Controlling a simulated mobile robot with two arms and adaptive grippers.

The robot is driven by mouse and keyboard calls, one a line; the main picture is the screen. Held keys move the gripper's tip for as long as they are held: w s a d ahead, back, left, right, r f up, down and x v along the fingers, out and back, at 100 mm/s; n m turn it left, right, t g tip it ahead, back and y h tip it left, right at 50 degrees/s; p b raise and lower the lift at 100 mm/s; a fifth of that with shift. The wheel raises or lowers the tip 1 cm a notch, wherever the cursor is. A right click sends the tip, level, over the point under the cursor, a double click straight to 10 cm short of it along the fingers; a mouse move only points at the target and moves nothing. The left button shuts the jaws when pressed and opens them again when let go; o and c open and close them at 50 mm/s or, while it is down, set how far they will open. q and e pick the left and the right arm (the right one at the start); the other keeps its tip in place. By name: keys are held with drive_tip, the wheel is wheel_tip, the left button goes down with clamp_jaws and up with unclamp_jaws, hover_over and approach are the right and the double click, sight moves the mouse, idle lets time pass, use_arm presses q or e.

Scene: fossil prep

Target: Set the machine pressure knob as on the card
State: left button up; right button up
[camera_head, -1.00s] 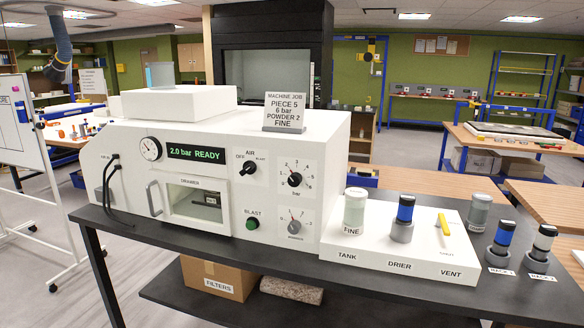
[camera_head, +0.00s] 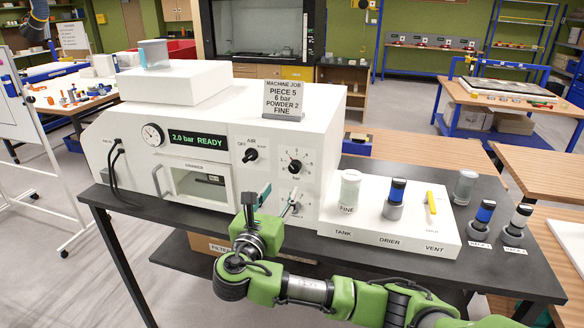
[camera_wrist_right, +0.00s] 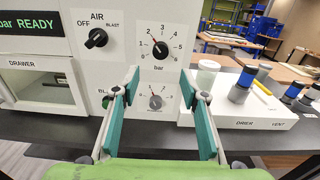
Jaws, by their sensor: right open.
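The machine (camera_head: 230,110) is a white cabinet on a dark table; its display (camera_head: 197,140) reads 2.0 bar READY. The job card (camera_head: 279,97) on top reads piece 5, 6 bar, powder 2, fine. The black pressure knob (camera_head: 295,166), marked bar, also shows in the right wrist view (camera_wrist_right: 160,49); its pointer is toward the upper left of its scale. My right gripper (camera_head: 277,199) is open and empty before the panel. In the right wrist view its fingertips (camera_wrist_right: 160,74) are just below the pressure knob, apart from it.
The powder knob (camera_wrist_right: 155,102) shows between the fingers, below the pressure knob. The air knob (camera_wrist_right: 96,38) is upper left, and the green blast button (camera_wrist_right: 107,101) is partly behind the left finger. A white block (camera_head: 385,235) with tank, drier and vent stands right of the machine.

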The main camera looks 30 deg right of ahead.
sight(294, 170)
drive_tip(key=p+x, duration=0.3)
drive_tip(key=x, duration=0.7)
drive_tip(key=shift+r, duration=0.1)
drive_tip(key=shift+w+d, duration=0.45)
drive_tip(key=shift+d, duration=0.1)
drive_tip(key=c, duration=1.1)
